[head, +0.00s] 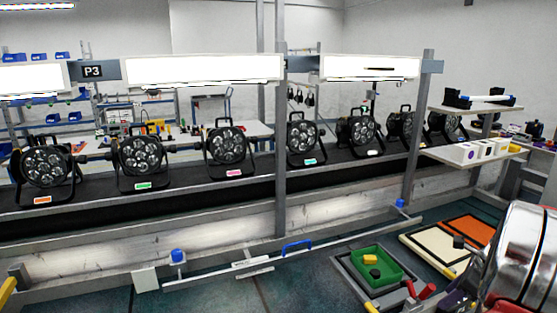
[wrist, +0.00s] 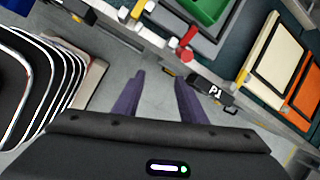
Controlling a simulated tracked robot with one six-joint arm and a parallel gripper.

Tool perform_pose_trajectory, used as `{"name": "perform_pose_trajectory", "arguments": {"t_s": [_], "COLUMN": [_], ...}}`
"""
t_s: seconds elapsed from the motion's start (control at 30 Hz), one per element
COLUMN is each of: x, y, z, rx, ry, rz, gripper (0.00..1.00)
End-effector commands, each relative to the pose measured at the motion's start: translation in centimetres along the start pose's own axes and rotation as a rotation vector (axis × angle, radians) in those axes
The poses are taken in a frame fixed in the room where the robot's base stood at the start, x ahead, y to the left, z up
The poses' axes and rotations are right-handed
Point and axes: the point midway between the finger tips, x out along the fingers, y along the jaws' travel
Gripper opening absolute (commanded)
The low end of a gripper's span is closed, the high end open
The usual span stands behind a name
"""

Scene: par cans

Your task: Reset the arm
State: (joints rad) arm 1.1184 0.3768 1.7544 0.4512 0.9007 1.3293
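My gripper (wrist: 162,82) shows in the wrist view as two purple fingers standing well apart. Nothing is held between them; grey floor shows in the gap. In the head view the gripper cannot be made out clearly; a small dark purple part shows at the lower right edge, beside a large shiny silver and red body (head: 515,255).
Several black par cans (head: 140,160) stand in a row on a long dark bench. A grey tray with a green bin (head: 395,278) sits at lower right, near cream (head: 430,250) and orange (head: 470,230) panels. Chrome-ribbed dark shapes (wrist: 40,85) crowd the wrist view's left.

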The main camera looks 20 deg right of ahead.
Motion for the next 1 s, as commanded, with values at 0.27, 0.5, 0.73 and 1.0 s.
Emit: {"name": "perform_pose_trajectory", "arguments": {"t_s": [0.27, 0.5, 0.73, 1.0], "x": [-1.1, -2.7, -4.3, -6.1], "y": [6.2, 12.7, 18.9, 25.8], "z": [2.6, 7.0, 10.5, 13.6], "rx": [-0.528, -1.034, -1.455, -1.884], "ry": [0.053, 0.08, 0.093, 0.105], "rz": [0.066, 0.12, 0.154, 0.167], "gripper": [0.38, 0.38, 0.38, 0.38]}}
